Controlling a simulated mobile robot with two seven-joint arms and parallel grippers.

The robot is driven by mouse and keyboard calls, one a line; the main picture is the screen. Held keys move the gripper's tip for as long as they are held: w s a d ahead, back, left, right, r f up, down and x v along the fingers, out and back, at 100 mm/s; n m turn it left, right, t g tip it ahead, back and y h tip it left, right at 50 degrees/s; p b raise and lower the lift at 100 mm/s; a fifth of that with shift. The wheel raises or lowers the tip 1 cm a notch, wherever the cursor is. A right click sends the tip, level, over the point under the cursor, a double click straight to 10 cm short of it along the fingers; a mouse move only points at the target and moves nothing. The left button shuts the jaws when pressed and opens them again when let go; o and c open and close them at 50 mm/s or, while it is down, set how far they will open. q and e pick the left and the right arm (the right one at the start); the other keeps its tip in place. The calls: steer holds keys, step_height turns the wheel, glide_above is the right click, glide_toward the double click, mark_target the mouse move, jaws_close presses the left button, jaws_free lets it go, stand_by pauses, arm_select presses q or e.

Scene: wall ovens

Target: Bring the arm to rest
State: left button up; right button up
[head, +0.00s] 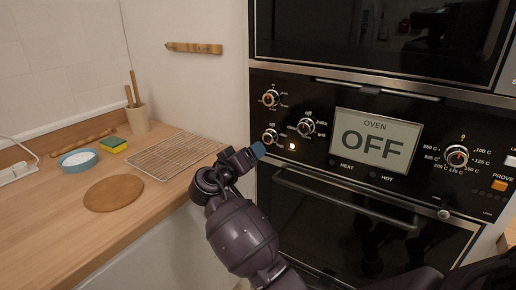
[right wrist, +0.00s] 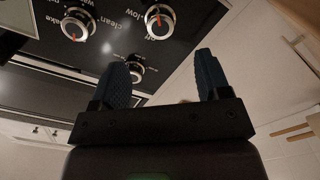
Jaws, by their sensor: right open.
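My right gripper (head: 258,150) is raised in front of the left part of the oven control panel (head: 330,167), close to the lower left knob (head: 270,136). In the right wrist view its two blue-padded fingers (right wrist: 165,85) stand wide apart with nothing between them. Behind them are the panel knobs, one of them (right wrist: 136,70) beside the left finger. I cannot tell whether a finger touches the panel. The oven display (head: 375,142) reads OFF. My left gripper is not in view.
The oven door handle (head: 345,200) runs below the panel. On the wooden counter at left are a wire rack (head: 177,155), a round board (head: 114,194), a blue bowl (head: 78,161), a sponge (head: 113,144) and a utensil cup (head: 137,119). A wooden rack (head: 194,48) hangs on the wall.

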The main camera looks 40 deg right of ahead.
steer(key=shift+v, duration=0.8)
steer(key=w+a+n+t+y, duration=0.5)
steer(key=a+n+t+y, duration=0.1)
steer(key=t+y, duration=0.15)
steer(key=s+a+f+n+t+y+p, duration=0.1)
steer(key=s+a+f+n+t+y, duration=0.2)
steer(key=s+f+y, duration=0.4)
steer(key=s+d+f+g, duration=0.1)
steer(key=s+f+g, duration=0.1)
steer(key=s+f, duration=0.5)
steer(key=s+f+m+g+y+p, duration=0.1)
steer(key=s+f, duration=0.6)
steer(key=s, duration=0.8)
steer(key=s+d+f+m+g+y+p, duration=0.1)
steer(key=s+f+g, duration=0.2)
steer(key=s+f, duration=0.4)
steer(key=s, duration=0.4)
steer(key=shift+d, duration=0.35)
